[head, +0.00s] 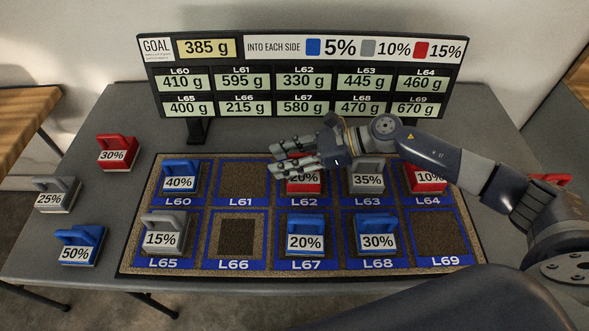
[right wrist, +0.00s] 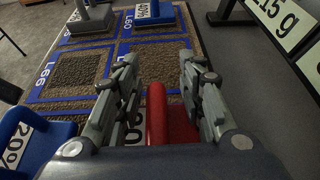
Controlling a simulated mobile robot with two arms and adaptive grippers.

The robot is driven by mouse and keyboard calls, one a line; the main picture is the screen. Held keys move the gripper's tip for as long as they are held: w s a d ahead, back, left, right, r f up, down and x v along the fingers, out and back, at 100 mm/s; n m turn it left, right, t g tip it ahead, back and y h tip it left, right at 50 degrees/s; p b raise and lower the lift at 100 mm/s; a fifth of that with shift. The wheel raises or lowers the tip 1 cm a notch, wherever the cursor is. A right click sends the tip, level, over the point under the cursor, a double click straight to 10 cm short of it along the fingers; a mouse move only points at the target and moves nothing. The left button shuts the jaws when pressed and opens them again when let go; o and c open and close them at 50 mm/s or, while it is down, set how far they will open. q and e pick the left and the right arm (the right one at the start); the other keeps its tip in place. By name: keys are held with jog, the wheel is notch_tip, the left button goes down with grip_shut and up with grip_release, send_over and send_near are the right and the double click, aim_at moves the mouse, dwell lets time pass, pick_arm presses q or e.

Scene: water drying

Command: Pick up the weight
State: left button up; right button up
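Several weights with handles stand on the table. My right gripper (head: 283,158) is over the red 20% weight (head: 305,184) in square L62 and partly hides it. In the right wrist view, the fingers of my right gripper (right wrist: 159,72) are apart, with the red weight's handle (right wrist: 157,115) between them near the palm. I see a gap beside the handle; contact is not clear. The mat also holds a blue 40% (head: 180,181), grey 35% (head: 367,180), red 10% (head: 428,182), grey 15% (head: 163,237), blue 20% (head: 305,240) and blue 30% weight (head: 376,238). My left gripper is not in view.
The board (head: 300,90) shows goal 385 g and stands behind the mat (head: 130,262). Red 30% (head: 118,153), grey 25% (head: 54,196) and blue 50% weights (head: 79,247) stand left of it. Another red weight (head: 549,179) is partly hidden at right. L61, L66 and L69 are empty.

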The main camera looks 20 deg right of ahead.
jog(key=shift+s+d, duration=0.2)
jog(key=shift+d, duration=0.1)
jog(key=shift+s+d, duration=0.15)
jog(key=shift+d, duration=0.05)
jog(key=c, duration=0.4)
jog(key=shift+r, duration=0.1)
grip_shut()
jog(key=shift+a, duration=0.15)
